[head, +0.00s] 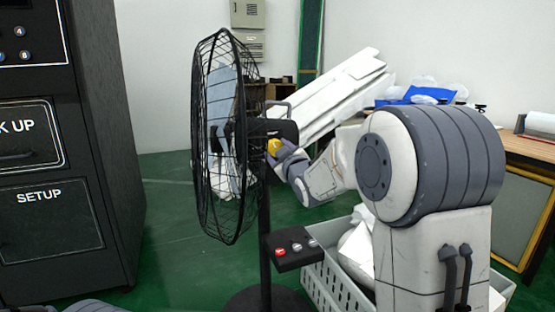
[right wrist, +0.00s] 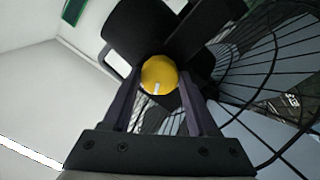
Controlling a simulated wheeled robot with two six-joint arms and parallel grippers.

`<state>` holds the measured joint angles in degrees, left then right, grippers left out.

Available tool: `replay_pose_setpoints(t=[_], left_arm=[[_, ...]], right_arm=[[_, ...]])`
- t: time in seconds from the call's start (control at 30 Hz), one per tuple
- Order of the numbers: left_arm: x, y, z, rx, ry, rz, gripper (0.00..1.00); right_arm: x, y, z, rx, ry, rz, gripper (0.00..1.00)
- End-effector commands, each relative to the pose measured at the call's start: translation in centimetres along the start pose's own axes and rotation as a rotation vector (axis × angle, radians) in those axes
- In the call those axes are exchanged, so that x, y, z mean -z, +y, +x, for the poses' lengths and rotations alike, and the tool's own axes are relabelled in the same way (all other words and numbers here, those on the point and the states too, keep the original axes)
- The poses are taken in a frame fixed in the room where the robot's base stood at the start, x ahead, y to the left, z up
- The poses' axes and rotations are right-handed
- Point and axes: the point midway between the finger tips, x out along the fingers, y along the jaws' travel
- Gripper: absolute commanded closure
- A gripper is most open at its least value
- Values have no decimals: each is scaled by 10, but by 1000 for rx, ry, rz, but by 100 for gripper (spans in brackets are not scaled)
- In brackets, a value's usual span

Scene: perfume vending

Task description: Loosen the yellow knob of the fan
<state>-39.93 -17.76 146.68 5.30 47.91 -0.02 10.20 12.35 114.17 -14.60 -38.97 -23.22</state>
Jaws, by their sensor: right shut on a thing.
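The black standing fan (head: 228,135) is upright in the middle of the head view, its wire cage turned to the left. The yellow knob (head: 273,147) is on the fan's neck below the motor housing. My right gripper (head: 277,152) reaches it from the right and is shut on it. In the right wrist view the round yellow knob (right wrist: 160,75), with a pale mark on its face, sits between the fingertips (right wrist: 160,82) of my right gripper. The black motor housing and the cage (right wrist: 265,75) are behind it. My left gripper is not in view.
A black vending machine (head: 60,150) stands at the left. The fan's control box with buttons (head: 293,249) juts out below my right arm. A grey crate (head: 335,288) holding white bags is behind my arm. A wooden table (head: 525,148) is at the right.

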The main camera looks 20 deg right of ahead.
Motion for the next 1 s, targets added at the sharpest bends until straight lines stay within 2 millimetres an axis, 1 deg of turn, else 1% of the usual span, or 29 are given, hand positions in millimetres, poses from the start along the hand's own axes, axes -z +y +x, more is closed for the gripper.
replay_pose_setpoints(t=[0.03, 0.1, 0.7, 1.0], left_arm=[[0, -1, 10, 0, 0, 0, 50], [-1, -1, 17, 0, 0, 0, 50], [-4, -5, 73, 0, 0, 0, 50], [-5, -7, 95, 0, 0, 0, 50]], right_arm=[[-4, -3, 0, -1, 3, -46, 97], [-4, -2, -1, -3, 7, -112, 97], [-6, -2, -1, -7, 39, -682, 97], [-5, -2, 0, -8, 53, -928, 97]])
